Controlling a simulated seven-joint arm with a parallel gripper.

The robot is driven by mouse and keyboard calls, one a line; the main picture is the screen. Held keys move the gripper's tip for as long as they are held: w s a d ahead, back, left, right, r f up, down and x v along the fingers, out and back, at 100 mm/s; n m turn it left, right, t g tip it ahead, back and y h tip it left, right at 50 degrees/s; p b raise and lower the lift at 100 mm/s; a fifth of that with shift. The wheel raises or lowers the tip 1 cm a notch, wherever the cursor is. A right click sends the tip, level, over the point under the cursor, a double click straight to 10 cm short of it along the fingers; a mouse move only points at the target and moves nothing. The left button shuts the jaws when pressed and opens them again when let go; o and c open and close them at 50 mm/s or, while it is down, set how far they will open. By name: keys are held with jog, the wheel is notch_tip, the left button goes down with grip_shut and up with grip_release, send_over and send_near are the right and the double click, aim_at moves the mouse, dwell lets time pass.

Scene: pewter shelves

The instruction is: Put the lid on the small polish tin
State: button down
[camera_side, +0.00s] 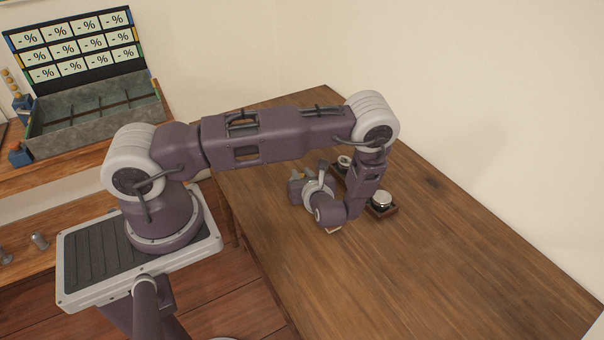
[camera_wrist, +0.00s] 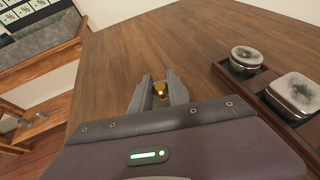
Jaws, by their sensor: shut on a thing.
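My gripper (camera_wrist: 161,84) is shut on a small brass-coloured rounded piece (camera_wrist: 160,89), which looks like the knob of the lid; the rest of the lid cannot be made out. In the wrist view the smaller round tin (camera_wrist: 246,58) stands to the right of my fingers, apart from them. It has a silver rim and a grey mottled top face. In the side view the small tin (camera_side: 345,161) is behind my wrist and partly hidden. My fingers and what they hold cannot be made out clearly there.
A larger tin (camera_wrist: 294,94) with rounded corners stands beside the small one, and also shows in the side view (camera_side: 382,199). Both are in a dark wooden tray (camera_wrist: 222,69). The wooden table (camera_side: 470,255) is clear to the right. A grey compartment box (camera_side: 95,122) stands far left.

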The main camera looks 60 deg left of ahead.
jog(key=shift+f, duration=0.1)
jog(key=c, duration=1.2)
grip_release()
jog(key=v, duration=0.7)
